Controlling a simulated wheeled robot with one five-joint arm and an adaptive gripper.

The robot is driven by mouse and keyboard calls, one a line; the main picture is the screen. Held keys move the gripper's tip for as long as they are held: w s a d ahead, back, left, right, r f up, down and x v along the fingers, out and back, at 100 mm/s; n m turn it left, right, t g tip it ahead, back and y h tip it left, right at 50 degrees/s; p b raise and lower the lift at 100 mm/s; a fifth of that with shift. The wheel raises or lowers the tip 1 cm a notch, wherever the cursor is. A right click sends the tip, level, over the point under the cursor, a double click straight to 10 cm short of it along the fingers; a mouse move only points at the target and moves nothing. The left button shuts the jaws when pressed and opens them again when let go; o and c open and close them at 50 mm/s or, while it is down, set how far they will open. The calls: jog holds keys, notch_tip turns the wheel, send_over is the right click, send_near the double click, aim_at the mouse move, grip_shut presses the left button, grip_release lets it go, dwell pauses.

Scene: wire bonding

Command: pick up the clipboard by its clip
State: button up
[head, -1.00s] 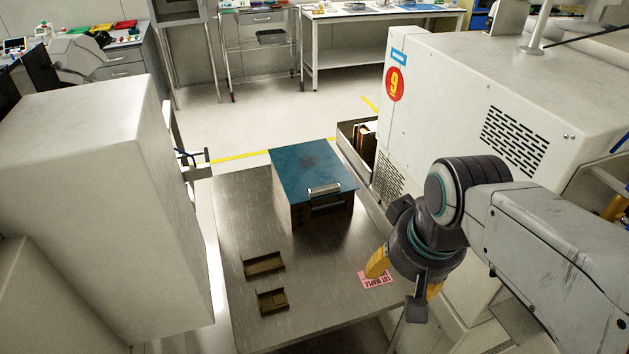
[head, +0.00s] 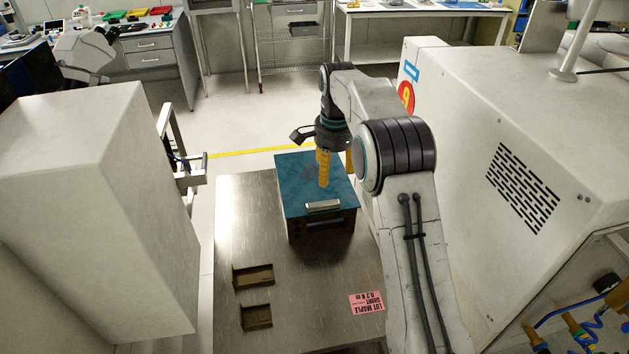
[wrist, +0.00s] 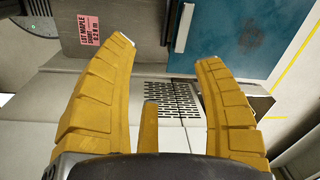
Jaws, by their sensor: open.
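The clipboard (head: 300,175) is a teal board with a dark smudge. It lies flat on a box on the steel table. Its silver clip (head: 322,206) is at the near edge. In the wrist view the clipboard (wrist: 225,35) is at the upper right, with the clip (wrist: 184,27) at its left edge. My gripper (head: 336,169) is open, its yellow fingers pointing down, over the far right part of the board in the head view. In the wrist view the space between the fingers (wrist: 168,55) shows nothing held. The height above the board is hard to tell.
A pink label (head: 367,303) lies on the steel table (head: 300,290). Two small brown trays (head: 253,276) sit at the table's left. A large white machine (head: 510,110) stands close on the right, and a white cabinet (head: 75,190) on the left.

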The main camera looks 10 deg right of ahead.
aim_at(324, 204)
jog(key=shift+w+f+m+g+p, duration=0.15)
jog(key=shift+w+f+m, duration=0.65)
jog(key=shift+f, duration=1.25)
jog(key=shift+w+f+m+g+p, duration=0.15)
jog(key=shift+w+f+m, duration=0.7)
jog(key=shift+f, duration=1.25)
jog(key=shift+w+f+m+g+p, duration=0.15)
jog(key=shift+w+f+m, duration=0.65)
jog(key=shift+f, duration=1.25)
jog(key=shift+w+a+f+p, duration=0.15)
jog(key=shift+f+p, duration=0.2)
jog(key=shift+f, duration=1.1)
jog(key=shift+w+f+p, duration=0.15)
jog(key=shift+f+p, duration=0.15)
jog(key=shift+f, duration=1.15)
jog(key=shift+c, duration=0.4)
grip_shut()
